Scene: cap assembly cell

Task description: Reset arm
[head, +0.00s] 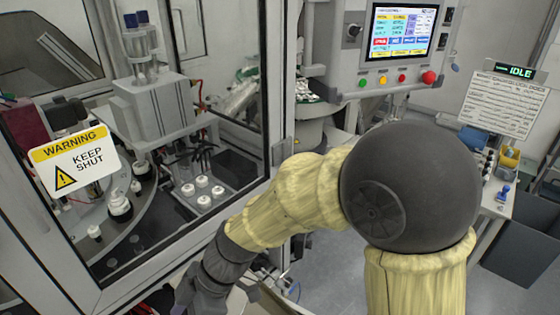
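My arm shows in the head view, with a large dark round joint and yellow fabric covers. It reaches from the lower right towards the lower left, in front of the machine's glazed enclosure (268,110). Its dark grey wrist runs down to the bottom edge of the picture. My gripper's fingers do not show, so I cannot see whether they hold anything.
A warning sign (74,160) reads "KEEP SHUT" on the enclosure. A control panel (398,40) with coloured buttons is at the back. A side table (497,205) and dark bin (520,250) stand right. Grey floor shows between.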

